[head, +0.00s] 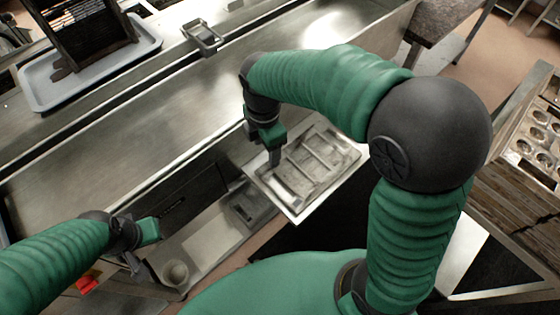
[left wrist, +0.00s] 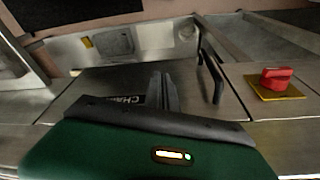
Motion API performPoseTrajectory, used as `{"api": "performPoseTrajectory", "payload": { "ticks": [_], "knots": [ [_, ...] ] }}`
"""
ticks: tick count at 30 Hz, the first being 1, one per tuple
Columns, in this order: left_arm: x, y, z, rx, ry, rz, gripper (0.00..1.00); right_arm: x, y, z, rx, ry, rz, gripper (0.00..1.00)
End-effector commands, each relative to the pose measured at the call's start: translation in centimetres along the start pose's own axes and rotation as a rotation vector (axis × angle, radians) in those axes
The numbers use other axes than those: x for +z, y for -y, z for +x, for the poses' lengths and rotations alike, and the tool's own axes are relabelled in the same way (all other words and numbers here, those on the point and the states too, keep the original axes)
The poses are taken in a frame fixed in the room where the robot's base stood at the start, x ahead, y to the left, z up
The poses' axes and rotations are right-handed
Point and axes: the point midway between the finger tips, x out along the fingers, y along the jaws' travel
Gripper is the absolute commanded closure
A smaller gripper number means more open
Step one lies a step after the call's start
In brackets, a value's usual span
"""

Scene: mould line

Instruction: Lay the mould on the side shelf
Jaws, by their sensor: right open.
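A pale grey mould (head: 318,156) with several recessed shapes lies flat on what looks like the light-rimmed side shelf (head: 299,217), in the middle of the head view. I cannot clearly tell the mould's edge from the shelf under it. My right gripper (head: 274,158) points down at the mould's left side. It is open, and its fingertips are close to the mould; I cannot tell whether they touch it. My left gripper (head: 148,232) is low at the left, away from the mould. In the left wrist view its fingers (left wrist: 164,92) look close together with nothing between them.
A long steel trough (head: 130,130) runs behind my arms. A grey tray (head: 40,92) with a dark rack stands at the upper left. A wooden crate (head: 510,190) with round-holed moulds is at the right. A red knob (left wrist: 275,77) sits on a yellow plate in the left wrist view.

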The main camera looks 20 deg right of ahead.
Motion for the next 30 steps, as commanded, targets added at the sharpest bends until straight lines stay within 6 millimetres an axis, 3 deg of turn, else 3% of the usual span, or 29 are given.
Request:
{"api": "performPoseTrajectory", "payload": {
  "ticks": [9, 13, 18, 30],
  "knots": [
    [0.0, 0.0, 0.0, 0.000, 0.000, 0.000, 1.00, 3.7, 6.7, 5.0, 0.131, -0.070, 1.193, 0.40],
    [0.0, 0.0, 0.0, 0.000, 0.000, 0.000, 1.00, 4.5, 8.9, 6.2, 0.163, -0.122, 1.556, 0.40],
    [0.0, 0.0, 0.0, 0.000, 0.000, 0.000, 1.00, 4.7, 9.8, 6.7, 0.176, -0.153, 1.727, 0.40],
    [0.0, 0.0, 0.0, 0.000, 0.000, 0.000, 1.00, 4.7, 9.8, 6.7, 0.175, -0.152, 1.727, 0.40]
  ]
}}
